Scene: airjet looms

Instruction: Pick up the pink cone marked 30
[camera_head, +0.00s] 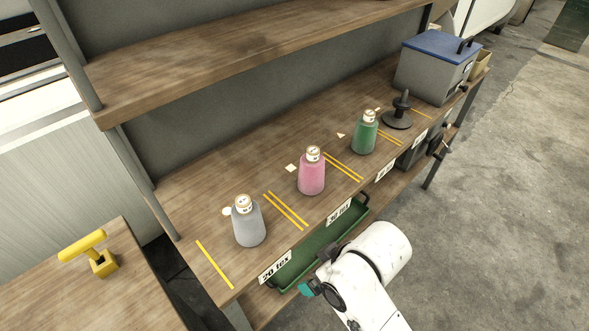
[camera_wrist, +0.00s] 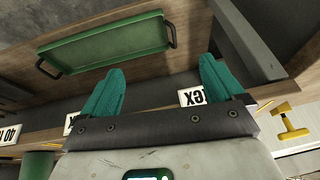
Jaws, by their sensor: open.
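The pink cone (camera_head: 312,176) stands upright on the wooden shelf, between a grey cone (camera_head: 248,224) and a green cone (camera_head: 364,134). It has a pale top with a marking too small to read. The label on the shelf edge below it (camera_head: 339,212) appears to read 30 tex. My gripper (camera_wrist: 160,85) is open and empty, its two teal fingers apart in the wrist view. In the head view only a bit of teal shows beside my white arm, in front of the shelf edge and apart from the cone. I cannot make out the pink cone in the wrist view.
A green tray (camera_head: 322,247) sits below the shelf edge and shows in the wrist view (camera_wrist: 105,44). An upper shelf (camera_head: 240,52) overhangs the back. A black spindle stand (camera_head: 398,113) and a blue-lidded box (camera_head: 437,66) stand farther right. Yellow lines divide the spots.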

